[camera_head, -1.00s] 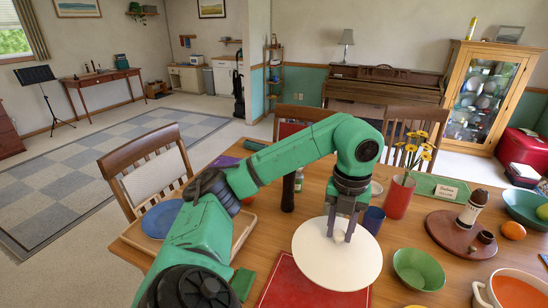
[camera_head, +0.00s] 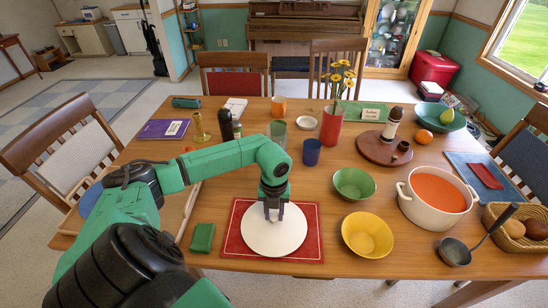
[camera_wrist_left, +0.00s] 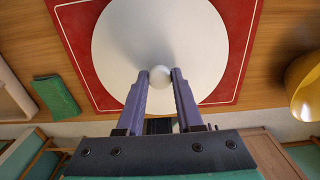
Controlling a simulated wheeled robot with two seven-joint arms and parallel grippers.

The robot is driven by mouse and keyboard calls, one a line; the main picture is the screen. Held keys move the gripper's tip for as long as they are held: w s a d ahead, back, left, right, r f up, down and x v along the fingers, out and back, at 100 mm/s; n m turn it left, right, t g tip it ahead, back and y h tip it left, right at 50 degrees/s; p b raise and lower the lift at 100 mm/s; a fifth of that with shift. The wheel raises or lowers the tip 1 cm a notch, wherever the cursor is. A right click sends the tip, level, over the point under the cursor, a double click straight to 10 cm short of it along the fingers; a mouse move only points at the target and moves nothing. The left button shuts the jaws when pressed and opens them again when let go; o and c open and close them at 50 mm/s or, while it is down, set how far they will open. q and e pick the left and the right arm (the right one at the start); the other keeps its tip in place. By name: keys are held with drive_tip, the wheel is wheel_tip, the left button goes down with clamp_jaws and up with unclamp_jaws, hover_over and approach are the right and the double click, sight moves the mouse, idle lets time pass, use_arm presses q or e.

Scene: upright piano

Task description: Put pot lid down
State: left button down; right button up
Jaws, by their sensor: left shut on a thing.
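The white round pot lid (camera_head: 274,236) is over the red mat (camera_head: 312,246) with a white border, near the table's front edge. In the left wrist view the lid (camera_wrist_left: 190,40) fills the middle of the red mat (camera_wrist_left: 85,50). My left gripper (camera_head: 272,208) is above the lid; in the left wrist view its two fingers (camera_wrist_left: 160,76) are shut on the lid's round white knob. The lid looks level, but I cannot tell whether it touches the mat. A white pot of orange soup (camera_head: 408,200) stands to the right. My right gripper is not in view.
A green bowl (camera_head: 354,183) and a yellow bowl (camera_head: 367,236) are right of the mat. A folded green cloth (camera_head: 202,238) lies to its left. A ladle (camera_head: 456,251) and a bread basket (camera_head: 521,228) are at the right.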

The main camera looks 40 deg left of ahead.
sight(274, 216)
use_arm(q)
drive_tip(key=shift+f, duration=0.3)
drive_tip(key=c, duration=0.6)
unclamp_jaws()
drive_tip(key=shift+o, duration=0.2)
drive_tip(key=shift+r, duration=0.2)
wheel_tip(274, 216, up, 12)
drive_tip(key=b, duration=0.2)
